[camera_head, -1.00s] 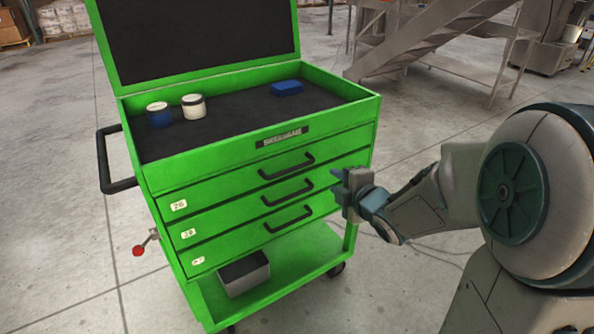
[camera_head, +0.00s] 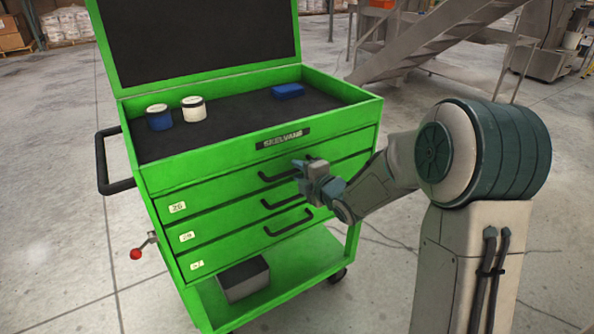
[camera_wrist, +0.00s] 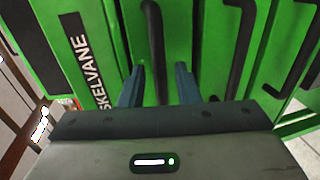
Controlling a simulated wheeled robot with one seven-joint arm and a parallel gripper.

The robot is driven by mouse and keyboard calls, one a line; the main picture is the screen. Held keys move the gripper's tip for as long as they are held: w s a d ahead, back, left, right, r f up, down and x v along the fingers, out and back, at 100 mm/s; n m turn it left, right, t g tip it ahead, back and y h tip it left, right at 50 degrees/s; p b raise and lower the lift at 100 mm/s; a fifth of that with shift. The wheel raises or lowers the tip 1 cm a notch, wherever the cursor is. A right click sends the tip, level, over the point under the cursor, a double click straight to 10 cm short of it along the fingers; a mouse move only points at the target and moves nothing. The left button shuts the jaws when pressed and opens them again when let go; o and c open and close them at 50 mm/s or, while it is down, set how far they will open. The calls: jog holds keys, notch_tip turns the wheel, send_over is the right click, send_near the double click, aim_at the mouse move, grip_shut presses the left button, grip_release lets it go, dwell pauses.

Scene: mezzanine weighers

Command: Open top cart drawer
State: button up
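The green cart's top drawer (camera_head: 225,191) is closed, its front flush with the fronts below. Its black bar handle (camera_head: 275,176) is partly covered by my gripper in the head view. My gripper (camera_head: 299,175) is at the right part of this handle. In the wrist view, my two blue fingers (camera_wrist: 160,82) are spread apart, with the top handle (camera_wrist: 152,40) showing in the gap between them. Neither finger visibly presses on the bar. I cannot tell how deep the handle sits between the fingers.
Two more closed drawers with handles (camera_head: 288,222) lie below. The cart top (camera_head: 235,115) holds a blue jar (camera_head: 159,118), a white jar (camera_head: 193,110) and a blue block (camera_head: 288,91). A grey bin (camera_head: 243,279) stands on the lower shelf. Open floor surrounds the cart.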

jog(key=shift+x, duration=0.95)
